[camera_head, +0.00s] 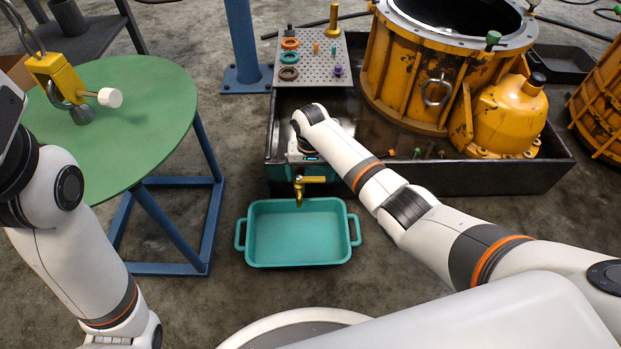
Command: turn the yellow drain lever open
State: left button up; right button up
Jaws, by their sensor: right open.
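The yellow drain lever (314,179) sticks out to the right from a small brass tap (299,190) on the front wall of the dark tray (440,181). The tap hangs over the back rim of a teal pan (297,262) on the floor. My right gripper (304,161) points down just above and behind the lever, at the tray's front wall. It is open. Its fingertips are mostly hidden, so I cannot tell whether they touch the lever. My left arm is at the left edge, and its gripper is not in view.
A large yellow transmission housing (400,85) stands in the tray. A perforated plate (315,62) with coloured rings and pegs lies at the tray's back left. A green round table (150,110) with a yellow hoist hook (55,75) stands left. Floor around the pan is clear.

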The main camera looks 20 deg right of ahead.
jog(key=shift+f, duration=0.35)
jog(key=shift+c, duration=0.2)
